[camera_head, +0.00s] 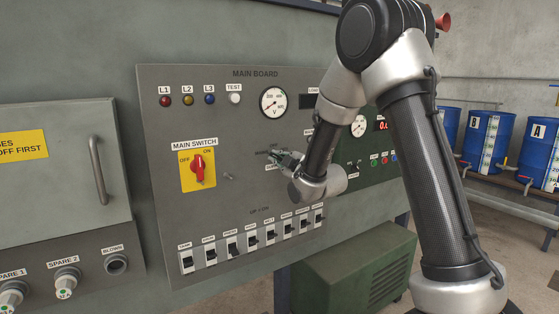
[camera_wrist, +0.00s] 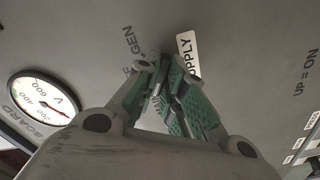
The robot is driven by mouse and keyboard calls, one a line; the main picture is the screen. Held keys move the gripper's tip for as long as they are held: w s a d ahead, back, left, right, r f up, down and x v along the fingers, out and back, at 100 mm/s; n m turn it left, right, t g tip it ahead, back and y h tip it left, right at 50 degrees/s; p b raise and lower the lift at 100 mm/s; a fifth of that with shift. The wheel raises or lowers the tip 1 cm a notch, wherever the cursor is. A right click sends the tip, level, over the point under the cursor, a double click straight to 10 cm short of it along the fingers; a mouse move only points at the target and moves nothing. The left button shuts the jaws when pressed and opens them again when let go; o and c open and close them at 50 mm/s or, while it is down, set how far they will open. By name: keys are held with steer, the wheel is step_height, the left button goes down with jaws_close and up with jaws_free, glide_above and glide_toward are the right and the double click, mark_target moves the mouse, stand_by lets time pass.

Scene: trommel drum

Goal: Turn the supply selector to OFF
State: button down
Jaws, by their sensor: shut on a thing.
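The supply selector is on the grey main board, marked by a SUPPLY label (camera_wrist: 188,55) and GEN lettering (camera_wrist: 128,45) in the wrist view. My gripper (camera_head: 281,158) is at the board there, right of the main switch. In the wrist view its green-padded fingers (camera_wrist: 172,88) are closed together on the selector's knob. The knob is almost wholly hidden between the fingers, so I cannot tell which position it points to.
The yellow main switch (camera_head: 185,181) with a red handle is left of my gripper. A row of breakers (camera_head: 250,241) runs below. A round voltmeter (camera_head: 273,102) is above. My arm hides part of the board at the right.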

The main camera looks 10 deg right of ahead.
steer(key=m, duration=0.5)
steer(key=shift+m, duration=0.3)
steer(key=m, duration=0.5)
steer(key=shift+m, duration=0.3)
steer(key=c, duration=1.5)
jaws_free()
steer(key=v, duration=0.7)
steer(key=shift+s, duration=0.25)
